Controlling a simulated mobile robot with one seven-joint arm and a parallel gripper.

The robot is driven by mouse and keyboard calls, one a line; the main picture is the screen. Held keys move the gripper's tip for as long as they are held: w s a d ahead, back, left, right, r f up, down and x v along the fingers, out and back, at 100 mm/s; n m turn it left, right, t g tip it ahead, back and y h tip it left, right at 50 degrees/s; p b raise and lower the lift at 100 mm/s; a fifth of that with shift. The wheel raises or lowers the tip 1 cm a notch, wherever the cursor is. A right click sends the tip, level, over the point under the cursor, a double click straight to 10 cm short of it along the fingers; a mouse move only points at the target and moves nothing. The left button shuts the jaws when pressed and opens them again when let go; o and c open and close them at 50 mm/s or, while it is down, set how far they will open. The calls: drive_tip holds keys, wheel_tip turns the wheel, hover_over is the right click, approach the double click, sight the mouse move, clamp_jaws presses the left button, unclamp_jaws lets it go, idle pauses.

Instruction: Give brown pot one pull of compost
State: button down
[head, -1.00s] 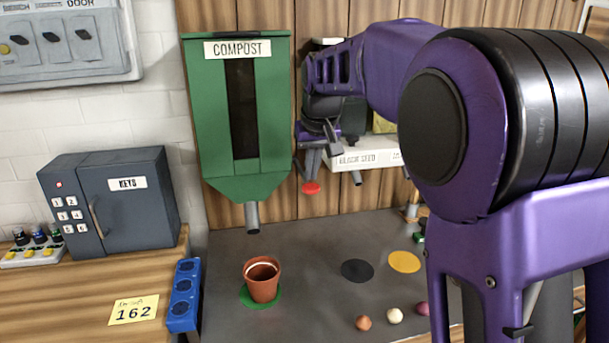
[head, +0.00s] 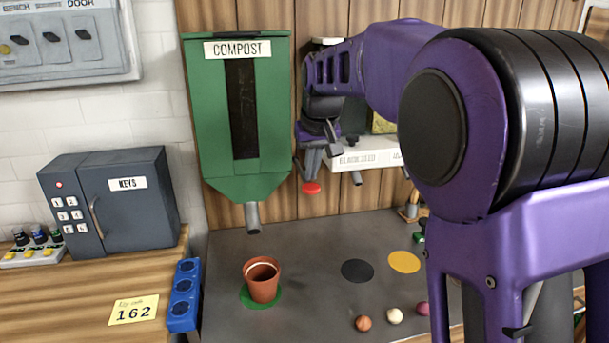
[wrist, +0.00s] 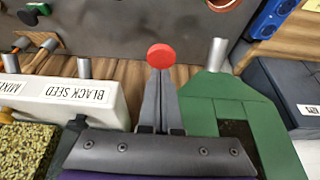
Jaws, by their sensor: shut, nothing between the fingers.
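The brown pot (head: 263,285) stands upright on a green disc (head: 246,301) on the grey worktop. I cannot tell what is inside it. The green COMPOST dispenser (head: 212,120) hangs on the wall above, its grey spout (head: 252,218) pointing down over the pot area. A red knob (head: 311,188) sits at the dispenser's lower right; it also shows in the wrist view (wrist: 160,56). My gripper (head: 313,172) is right beside the dispenser, just above the knob. In the wrist view my gripper (wrist: 158,85) has its fingers together, their tips at the knob, which partly hides behind them.
The BLACK SEED dispenser (head: 350,162) is close to the right of my gripper. A keys safe (head: 125,205) and blue strip (head: 184,296) are at left. Black (head: 357,271) and yellow (head: 404,262) discs lie right of the pot, with small balls in front.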

sight(312, 189)
drive_tip(key=shift+f, duration=0.15)
drive_tip(key=shift+f+b, duration=2.15)
drive_tip(key=shift+f, duration=1.05)
drive_tip(key=shift+r+p, duration=2.9)
drive_tip(key=shift+r, duration=0.45)
wheel_tip(312, 189, up, 2)
drive_tip(key=shift+r+p, duration=0.15)
drive_tip(key=shift+p, duration=0.9)
drive_tip(key=shift+r, duration=1.85)
